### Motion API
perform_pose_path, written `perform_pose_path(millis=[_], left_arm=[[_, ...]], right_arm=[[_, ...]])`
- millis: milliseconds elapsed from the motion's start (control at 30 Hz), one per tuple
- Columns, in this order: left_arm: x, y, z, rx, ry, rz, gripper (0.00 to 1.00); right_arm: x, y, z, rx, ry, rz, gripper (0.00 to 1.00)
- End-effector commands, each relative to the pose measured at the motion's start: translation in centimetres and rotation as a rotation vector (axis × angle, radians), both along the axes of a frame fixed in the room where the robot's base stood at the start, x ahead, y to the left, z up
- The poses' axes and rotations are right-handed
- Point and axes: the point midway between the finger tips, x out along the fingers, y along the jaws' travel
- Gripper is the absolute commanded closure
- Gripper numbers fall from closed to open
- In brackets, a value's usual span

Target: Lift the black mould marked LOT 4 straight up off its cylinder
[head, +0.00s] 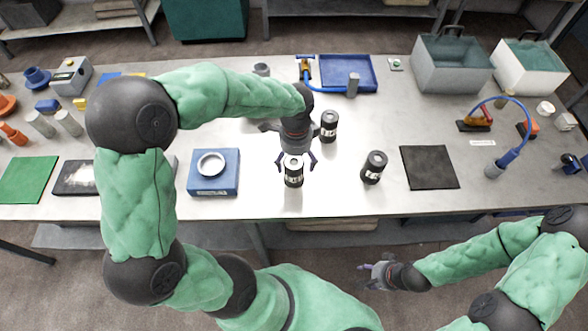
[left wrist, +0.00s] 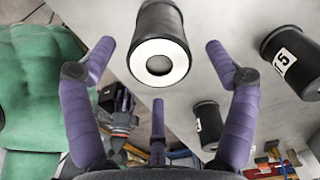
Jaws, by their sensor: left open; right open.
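A black mould (head: 293,178) with a pale ring-shaped top stands near the table's front edge. In the left wrist view the ringed black mould (left wrist: 160,28) is between and beyond the fingertips. My left gripper (head: 297,158) is open just above and around its top, with no clear contact. Its purple fingers also show in the left wrist view (left wrist: 158,75). A second black mould (head: 374,167) stands to the right and a third (head: 329,126) behind. One neighbour in the left wrist view (left wrist: 290,60) has a label ending in 5. I cannot read LOT 4. My right gripper (head: 372,272) is empty, in front of the table.
A blue block with a white ring (head: 213,171) stands left of the ringed mould. A black mat (head: 429,167) lies to the right, and a blue tray (head: 346,73) lies behind. Grey and white bins stand at the back right. The table between the moulds is clear.

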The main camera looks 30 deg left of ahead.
Motion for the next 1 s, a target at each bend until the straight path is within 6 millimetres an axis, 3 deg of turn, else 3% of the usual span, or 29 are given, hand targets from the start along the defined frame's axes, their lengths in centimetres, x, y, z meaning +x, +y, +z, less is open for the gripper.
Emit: perform_pose_path(millis=[267,600,833,867,1000], left_arm=[[0.0,0.0,-1.5,0.0,0.0,0.001,0.14],[0.1,0.1,-5.8,0.0,0.0,0.001,0.14],[0.1,0.1,-5.9,0.0,-0.001,0.001,0.14],[0.1,0.1,-5.9,0.0,-0.001,0.001,0.19],[0.1,0.1,-5.9,0.0,-0.001,0.001,0.59]], right_arm=[[0.0,0.0,-0.4,0.0,-0.001,0.001,0.51],[0.0,0.0,-1.7,0.0,-0.001,0.001,0.51],[0.0,0.0,-1.6,0.0,-0.001,0.001,0.51],[0.0,0.0,-1.6,0.0,-0.001,0.001,0.51],[0.0,0.0,-1.6,0.0,-0.001,0.001,0.51]])
